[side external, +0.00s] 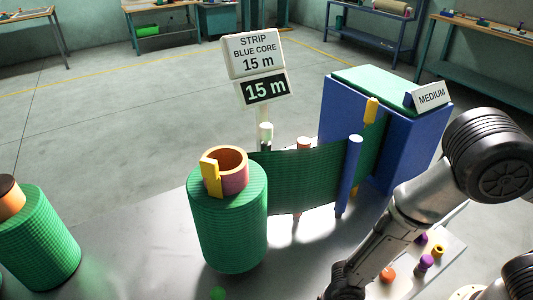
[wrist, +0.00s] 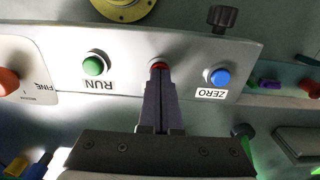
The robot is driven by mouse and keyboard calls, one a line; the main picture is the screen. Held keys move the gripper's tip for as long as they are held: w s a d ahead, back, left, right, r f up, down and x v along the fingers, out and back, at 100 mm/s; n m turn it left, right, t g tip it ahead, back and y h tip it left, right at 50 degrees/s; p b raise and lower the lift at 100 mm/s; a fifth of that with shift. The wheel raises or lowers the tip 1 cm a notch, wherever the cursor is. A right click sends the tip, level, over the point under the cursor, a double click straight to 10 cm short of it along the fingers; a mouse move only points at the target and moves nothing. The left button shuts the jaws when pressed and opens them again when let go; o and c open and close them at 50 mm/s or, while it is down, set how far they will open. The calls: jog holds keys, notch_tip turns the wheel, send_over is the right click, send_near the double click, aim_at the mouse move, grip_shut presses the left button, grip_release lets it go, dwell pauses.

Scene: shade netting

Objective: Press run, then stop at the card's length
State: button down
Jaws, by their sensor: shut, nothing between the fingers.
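The card (side external: 257,52) reads "STRIP BLUE CORE 15 m", and the display (side external: 265,88) under it reads "15 m". In the wrist view, the green RUN button (wrist: 94,66) is left and the blue ZERO button (wrist: 219,77) is right on a pale panel (wrist: 190,52). Between them is a red button (wrist: 159,66), mostly hidden behind the fingertips. My gripper (wrist: 158,82) is shut and empty, its tips at the red button; I cannot tell whether they press it. Green netting (side external: 300,178) runs between the upright roll (side external: 228,225) and the blue box (side external: 345,115).
Another green roll (side external: 40,240) stands at the left. A MEDIUM sign (side external: 431,96) sits on the blue box. A FINE label (wrist: 40,88) and an orange-red knob (wrist: 8,81) are left of the panel. A dark knob (wrist: 222,18) stands behind ZERO. Small coloured pegs lie around the bench.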

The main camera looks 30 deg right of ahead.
jog(key=shift+f, duration=0.25)
jog(key=shift+r, duration=3.5)
jog(key=w+d+r+m+t+y, duration=0.1)
jog(key=w+d+r+t, duration=0.2)
jog(key=r, duration=0.4)
jog(key=w+d+r+m, duration=0.2)
jog(key=w+d+r, duration=0.2)
jog(key=d+r, duration=0.15)
jog(key=w+d+r+m+t+y, duration=0.1)
jog(key=w+d+r+t, duration=0.15)
jog(key=r, duration=0.55)
jog(key=s+d+r+t+h, duration=0.1)
jog(key=s+d+r+h, duration=0.1)
jog(key=s+d+r, duration=0.55)
jog(key=s+d+f+n, duration=0.1)
jog(key=s+d+n, duration=0.3)
jog(key=s, duration=0.1)
jog(key=shift+s+f+g, duration=0.3)
jog(key=shift+g, duration=0.15)
